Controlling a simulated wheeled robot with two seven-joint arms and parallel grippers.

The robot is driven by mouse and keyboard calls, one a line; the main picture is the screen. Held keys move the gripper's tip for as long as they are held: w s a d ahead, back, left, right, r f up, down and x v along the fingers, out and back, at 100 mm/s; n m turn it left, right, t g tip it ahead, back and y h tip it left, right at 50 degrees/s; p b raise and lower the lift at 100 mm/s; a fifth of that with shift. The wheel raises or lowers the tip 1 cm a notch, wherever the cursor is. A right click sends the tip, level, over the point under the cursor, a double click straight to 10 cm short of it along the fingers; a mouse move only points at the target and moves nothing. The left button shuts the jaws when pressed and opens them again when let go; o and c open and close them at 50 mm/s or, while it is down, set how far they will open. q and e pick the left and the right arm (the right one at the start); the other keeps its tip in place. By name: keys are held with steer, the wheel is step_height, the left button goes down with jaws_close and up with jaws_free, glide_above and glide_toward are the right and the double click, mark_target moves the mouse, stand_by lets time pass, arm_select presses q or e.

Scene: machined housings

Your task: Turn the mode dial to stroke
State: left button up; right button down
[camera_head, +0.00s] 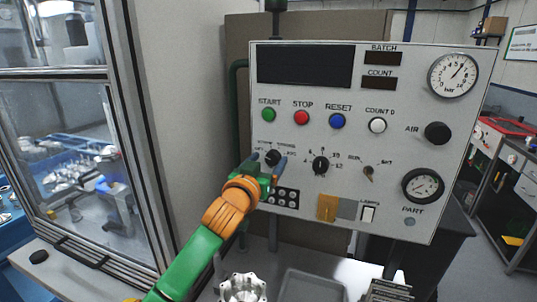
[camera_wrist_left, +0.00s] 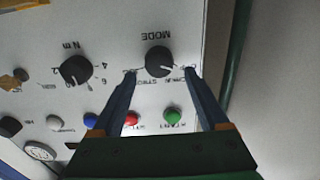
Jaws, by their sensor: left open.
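The mode dial (camera_head: 272,157) is a round black knob on the grey-white control panel, below the start and stop buttons. It also shows in the left wrist view (camera_wrist_left: 159,61), under the word MODE, with a pale pointer mark toward the picture's lower right. Small position labels lie around it, partly hidden by my fingers and hard to read. My left gripper (camera_head: 269,166) is open with its blue fingers pointing at the panel. In the left wrist view its fingertips (camera_wrist_left: 161,71) stand on either side of the dial; I cannot tell contact. My right gripper is not in view.
A second black dial (camera_head: 320,165) and a small selector (camera_head: 369,172) sit to the right. The green (camera_head: 268,115), red (camera_head: 301,118), blue (camera_head: 337,121) and white (camera_head: 377,125) buttons are above. A metal housing (camera_head: 243,288) and a grey tray (camera_head: 312,286) are below.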

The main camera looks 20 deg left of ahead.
arm_select(q)
steer(key=shift+w+f, duration=0.25)
steer(key=shift+w, duration=0.35)
steer(key=shift+w+f, duration=0.25)
steer(key=shift+w, duration=0.3)
steer(key=shift+s+r, duration=0.15)
steer(key=shift+s, duration=0.15)
steer(key=c, duration=0.4)
steer(key=shift+s+r, duration=0.1)
steer(key=shift+s, duration=0.05)
jaws_close()
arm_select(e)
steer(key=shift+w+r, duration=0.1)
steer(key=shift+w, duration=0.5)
